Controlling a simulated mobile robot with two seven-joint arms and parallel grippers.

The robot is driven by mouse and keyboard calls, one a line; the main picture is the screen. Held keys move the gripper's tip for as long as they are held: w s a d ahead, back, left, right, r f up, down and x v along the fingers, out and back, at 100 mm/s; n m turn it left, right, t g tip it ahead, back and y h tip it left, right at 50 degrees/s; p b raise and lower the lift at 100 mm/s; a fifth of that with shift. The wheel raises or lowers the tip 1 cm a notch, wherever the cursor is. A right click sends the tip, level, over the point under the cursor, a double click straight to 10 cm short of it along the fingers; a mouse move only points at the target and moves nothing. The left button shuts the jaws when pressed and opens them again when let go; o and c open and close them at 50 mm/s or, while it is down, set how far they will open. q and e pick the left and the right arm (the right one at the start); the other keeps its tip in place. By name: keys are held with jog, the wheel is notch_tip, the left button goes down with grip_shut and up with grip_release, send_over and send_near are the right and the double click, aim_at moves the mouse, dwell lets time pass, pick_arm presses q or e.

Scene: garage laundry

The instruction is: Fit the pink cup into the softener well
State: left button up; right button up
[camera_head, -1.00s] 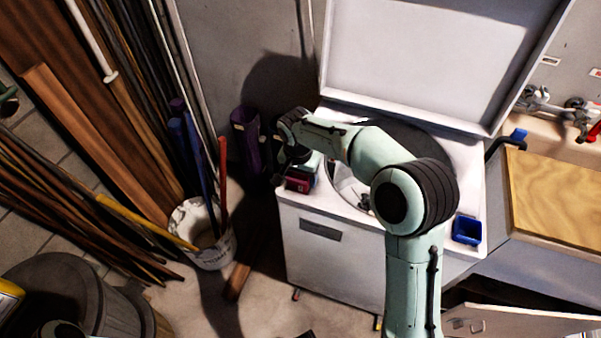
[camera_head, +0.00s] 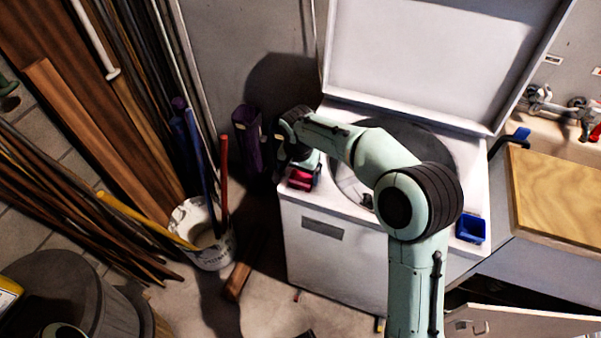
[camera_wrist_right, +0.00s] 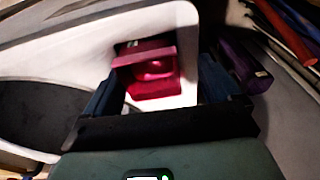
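The pink cup (camera_head: 301,179) is at the front left corner of the white washer top. In the right wrist view the pink cup (camera_wrist_right: 152,86) shows between and beyond my fingers, with a dark edge around part of it. I cannot tell how deep it sits in the softener well, which is mostly hidden. My right gripper (camera_head: 304,160) is just above the cup. In the wrist view its blue-grey fingers (camera_wrist_right: 162,76) stand wide apart, with white washer surface showing between the cup and the right finger. My left gripper is not in view.
The washer lid (camera_head: 425,55) stands open behind the drum opening. A blue cup (camera_head: 471,228) is at the front right corner. A purple bottle (camera_head: 247,138) stands left of the washer. A white bucket (camera_head: 212,255) with poles is farther left, and a wooden board (camera_head: 560,195) lies right.

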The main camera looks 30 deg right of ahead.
jog(key=f, duration=0.1)
jog(key=s+f, duration=0.1)
jog(key=f, duration=0.1)
jog(key=shift+s+d+g, duration=0.15)
jog(key=shift+d+g, duration=0.05)
jog(key=shift+g, duration=0.2)
notch_tip(320, 180, up, 16)
jog(key=a+p, duration=0.1)
jog(key=shift+s+a+t+p, duration=0.3)
jog(key=shift+s+t+p, duration=0.05)
jog(key=shift+t+p, duration=0.05)
